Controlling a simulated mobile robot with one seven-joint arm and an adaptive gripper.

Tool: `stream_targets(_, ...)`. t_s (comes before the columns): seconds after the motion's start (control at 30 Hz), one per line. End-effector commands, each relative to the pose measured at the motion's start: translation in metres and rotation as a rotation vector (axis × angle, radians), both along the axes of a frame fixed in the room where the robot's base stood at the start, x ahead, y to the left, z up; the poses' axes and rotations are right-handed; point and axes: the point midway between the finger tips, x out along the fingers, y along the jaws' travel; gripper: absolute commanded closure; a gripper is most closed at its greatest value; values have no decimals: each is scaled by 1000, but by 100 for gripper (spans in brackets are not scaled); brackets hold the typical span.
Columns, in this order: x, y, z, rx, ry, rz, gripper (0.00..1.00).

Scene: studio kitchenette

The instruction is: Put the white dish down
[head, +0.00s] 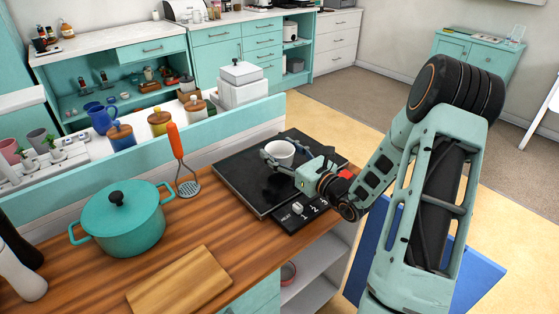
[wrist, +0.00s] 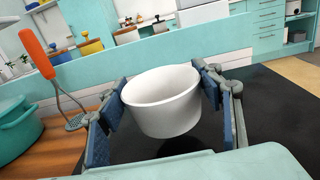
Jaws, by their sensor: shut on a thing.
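The white dish (head: 281,153) is a small round bowl with upright sides. In the head view it is over the black cooktop (head: 240,178). My gripper (head: 284,159) is shut on it. In the wrist view the white dish (wrist: 162,102) sits upright and looks empty, with a finger pad at its left and right sides. A dark shadow lies on the cooktop below it, and it seems to be a little above the surface; the exact gap is hard to tell.
A teal pot (head: 120,222) and a cutting board (head: 180,281) are on the wooden counter left of the cooktop. An orange-handled masher (head: 176,142) stands by the cooktop's left edge. A teal ledge (head: 230,122) runs behind. The cooktop around the dish is clear.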

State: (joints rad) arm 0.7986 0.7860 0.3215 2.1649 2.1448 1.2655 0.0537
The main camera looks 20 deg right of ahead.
Motion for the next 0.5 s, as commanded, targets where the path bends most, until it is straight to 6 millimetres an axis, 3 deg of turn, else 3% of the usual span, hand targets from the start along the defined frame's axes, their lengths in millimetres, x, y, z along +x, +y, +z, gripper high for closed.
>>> stream_targets(0.2, 2, 0, -30, 2, 2, 1, 69)
stream_targets(0.5, 2, 0, -33, 0, -1, 1, 69)
